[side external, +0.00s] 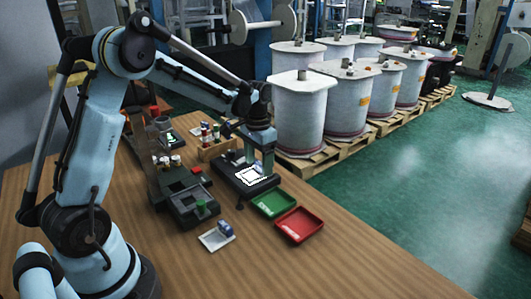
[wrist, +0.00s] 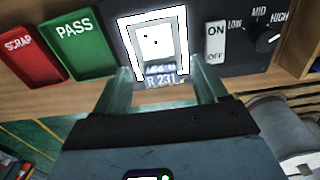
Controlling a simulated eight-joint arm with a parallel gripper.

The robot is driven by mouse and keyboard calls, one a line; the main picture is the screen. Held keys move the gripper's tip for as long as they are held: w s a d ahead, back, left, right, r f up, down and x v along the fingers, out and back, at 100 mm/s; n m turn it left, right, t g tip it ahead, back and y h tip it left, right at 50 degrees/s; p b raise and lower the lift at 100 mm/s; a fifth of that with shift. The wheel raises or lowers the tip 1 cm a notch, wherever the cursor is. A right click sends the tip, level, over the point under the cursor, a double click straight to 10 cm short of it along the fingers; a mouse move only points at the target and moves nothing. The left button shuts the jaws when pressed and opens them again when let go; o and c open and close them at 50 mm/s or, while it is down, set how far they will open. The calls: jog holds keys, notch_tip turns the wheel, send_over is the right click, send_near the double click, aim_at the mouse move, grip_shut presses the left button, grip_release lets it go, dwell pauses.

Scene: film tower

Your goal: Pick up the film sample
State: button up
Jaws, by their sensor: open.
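The film sample (wrist: 157,43) is a grey square with small dark dots, lying on the bright white panel of a black light box (side external: 228,168). A blue label tab (wrist: 165,75) with white lettering, partly "R 231", shows at its near edge in the wrist view. In the side view the lit panel (side external: 249,176) glows below my gripper (side external: 267,166). In the wrist view my gripper (wrist: 162,88) is open, with one finger on each side of the blue tab. I cannot tell whether the fingers touch it.
A green PASS tray (wrist: 78,43) and a red SCRAP tray (wrist: 28,53) lie left of the light box in the wrist view. An ON/OFF switch (wrist: 215,42) and a dial (wrist: 262,40) sit to its right. A white tray (side external: 217,239) holds a blue-tabbed piece.

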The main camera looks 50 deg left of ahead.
jog(key=shift+f, duration=0.25)
jog(key=shift+c, duration=0.4)
jog(key=c, duration=1.1)
jog(key=shift+r, duration=0.15)
